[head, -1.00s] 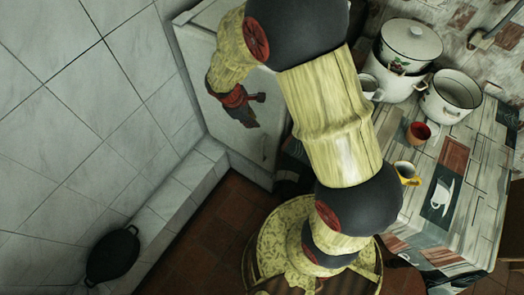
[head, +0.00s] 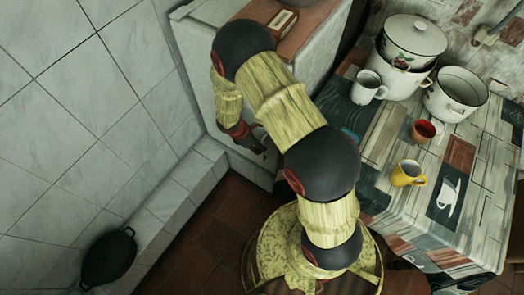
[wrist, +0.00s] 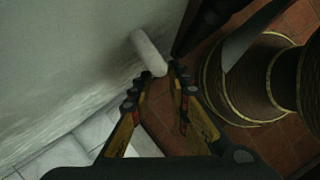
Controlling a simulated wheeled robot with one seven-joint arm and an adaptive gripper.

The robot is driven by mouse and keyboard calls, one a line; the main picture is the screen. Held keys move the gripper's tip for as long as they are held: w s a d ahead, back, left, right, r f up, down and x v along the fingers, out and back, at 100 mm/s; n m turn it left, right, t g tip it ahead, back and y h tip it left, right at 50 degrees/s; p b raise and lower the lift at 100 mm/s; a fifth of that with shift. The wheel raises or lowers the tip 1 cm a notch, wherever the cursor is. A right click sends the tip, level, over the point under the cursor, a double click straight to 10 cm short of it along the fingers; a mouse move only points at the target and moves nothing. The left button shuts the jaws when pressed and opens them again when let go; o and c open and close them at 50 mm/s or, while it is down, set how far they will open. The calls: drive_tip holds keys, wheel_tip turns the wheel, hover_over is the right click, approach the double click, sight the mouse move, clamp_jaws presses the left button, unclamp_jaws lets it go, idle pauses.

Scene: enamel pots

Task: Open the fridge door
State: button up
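The white fridge (head: 197,60) stands against the wall at the top of the head view, its door looking shut. In the wrist view the pale door surface (wrist: 60,60) fills the left side. A white bar handle (wrist: 147,50) sticks out from it. My gripper (wrist: 160,80) is open, and the handle's near end lies at the gap between its fingertips. I cannot tell whether they touch it. In the head view my gripper (head: 256,144) is low in front of the door, and my arm hides part of the fridge.
A table (head: 462,225) with white pots (head: 415,40), a white mug (head: 367,87), a red cup (head: 423,130) and a yellow mug (head: 408,173) stands to the right. A black pan (head: 108,258) is at lower left. Tiled floor (head: 205,235) is clear before the fridge.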

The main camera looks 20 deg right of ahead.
drive_tip(key=shift+b+x, duration=0.6)
drive_tip(key=shift+x, duration=1.65)
clamp_jaws()
